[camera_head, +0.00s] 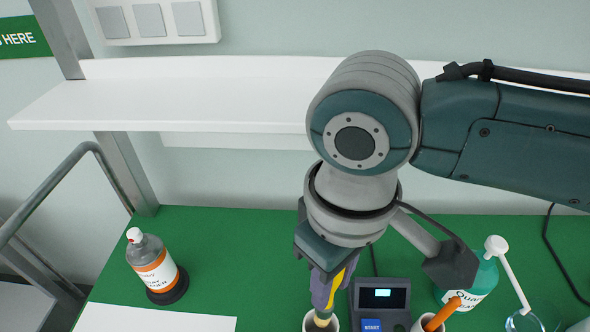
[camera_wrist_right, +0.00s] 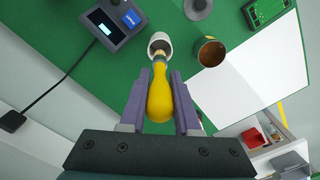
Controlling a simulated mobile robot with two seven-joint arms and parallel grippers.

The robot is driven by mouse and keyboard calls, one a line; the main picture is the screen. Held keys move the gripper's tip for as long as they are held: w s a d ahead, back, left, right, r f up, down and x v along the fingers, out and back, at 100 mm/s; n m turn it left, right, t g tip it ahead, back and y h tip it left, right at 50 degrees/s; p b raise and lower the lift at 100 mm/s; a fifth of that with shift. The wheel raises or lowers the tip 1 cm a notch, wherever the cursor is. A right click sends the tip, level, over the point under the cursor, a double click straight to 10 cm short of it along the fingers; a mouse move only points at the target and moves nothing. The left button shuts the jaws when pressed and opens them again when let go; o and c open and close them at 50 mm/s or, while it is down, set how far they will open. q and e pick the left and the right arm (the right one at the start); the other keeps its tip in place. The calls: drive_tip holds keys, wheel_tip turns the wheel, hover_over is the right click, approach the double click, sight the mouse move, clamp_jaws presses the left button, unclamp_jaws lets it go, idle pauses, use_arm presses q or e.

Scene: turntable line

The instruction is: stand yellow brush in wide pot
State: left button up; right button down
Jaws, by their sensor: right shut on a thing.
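The yellow brush (camera_head: 335,287) is held upright, or nearly so, between the purple fingers of my right gripper (camera_head: 328,290). In the right wrist view the thick yellow handle (camera_wrist_right: 160,98) lies between the two fingers (camera_wrist_right: 160,103). The brush's lower end overlaps the mouth of a white pot (camera_wrist_right: 160,42), which also shows at the bottom of the head view (camera_head: 308,325). I cannot tell how far it is inside. A second, wider-looking pot with a brown inside (camera_wrist_right: 211,52) stands beside it in the wrist view. My left gripper is not in view.
A dark device with a screen and blue button (camera_head: 382,299) stands right of the white pot. Beyond it are a pot with an orange handle (camera_head: 440,315) and a teal bottle (camera_head: 470,285). An orange-labelled bottle (camera_head: 155,270) stands left. A white sheet (camera_head: 150,318) lies in front.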

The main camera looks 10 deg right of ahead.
drive_tip(key=shift+f+b, duration=1.75)
drive_tip(key=shift+f, duration=1.55)
drive_tip(key=c, duration=0.6)
unclamp_jaws()
drive_tip(key=shift+o, duration=0.2)
drive_tip(key=shift+r, duration=0.1)
wheel_tip(320, 180, up, 10)
drive_tip(key=shift+f+p, duration=0.1)
drive_tip(key=shift+p, duration=0.45)
